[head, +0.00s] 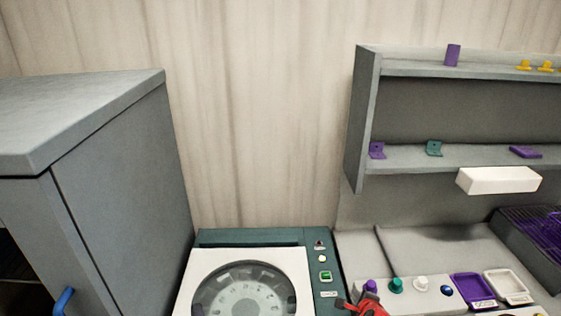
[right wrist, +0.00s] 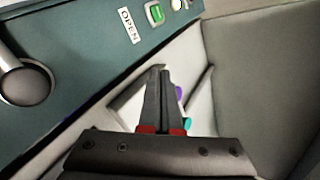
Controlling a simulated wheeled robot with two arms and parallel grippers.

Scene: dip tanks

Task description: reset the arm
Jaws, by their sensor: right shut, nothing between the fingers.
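My right gripper (head: 366,302) shows at the bottom edge of the head view, between the dark green machine (head: 325,262) and the row of coloured knobs. Its red parts are visible and most of the arm is out of frame. In the right wrist view my right gripper (right wrist: 164,72) has its two dark fingers together with nothing between them. Purple and teal knobs show just beside the fingers there. The machine's panel with a green button (right wrist: 155,13) and an OPEN label lies beyond the fingertips. My left gripper is not in view.
A grey cabinet (head: 120,150) stands at the left. A grey shelf unit (head: 365,120) at the right holds small purple, teal and yellow parts. A white box-shaped piece (head: 498,180) juts below it. Purple (head: 473,289) and white (head: 507,286) trays sit at lower right.

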